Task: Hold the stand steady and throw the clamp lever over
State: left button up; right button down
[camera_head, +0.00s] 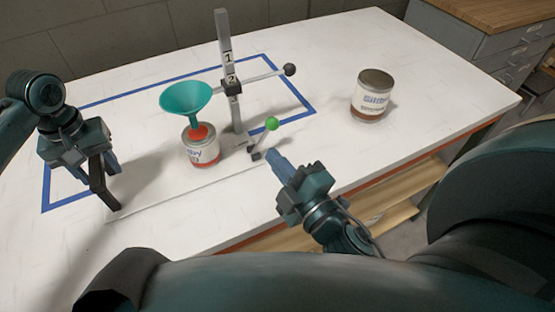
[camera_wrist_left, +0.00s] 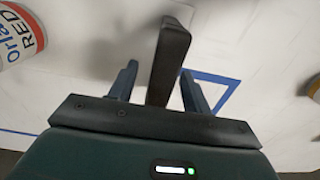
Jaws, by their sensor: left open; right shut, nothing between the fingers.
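The stand has an upright grey post (camera_head: 228,70) marked 1 and 2, with a side rod ending in a dark knob (camera_head: 289,69). The clamp lever (camera_head: 263,138) has a green ball (camera_head: 272,123) and leans up to the right near the post's foot. My right gripper (camera_head: 276,163) is shut and empty just right of the lever's foot, seemingly apart from it. My left gripper (camera_head: 98,183) is open at the left. In the left wrist view, a dark bar (camera_wrist_left: 168,62) stands between its fingers (camera_wrist_left: 160,88); I cannot tell whether they touch it or whether it belongs to the stand.
A teal funnel (camera_head: 186,97) sits above a red-labelled can (camera_head: 203,153) left of the post. Another can (camera_head: 373,96) stands at the right. Blue tape (camera_head: 130,91) outlines an area on the white table (camera_head: 330,40). The table's far side is clear.

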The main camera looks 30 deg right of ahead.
pick_arm(q)
notch_tip(320, 180, up, 12)
dwell(0.5)
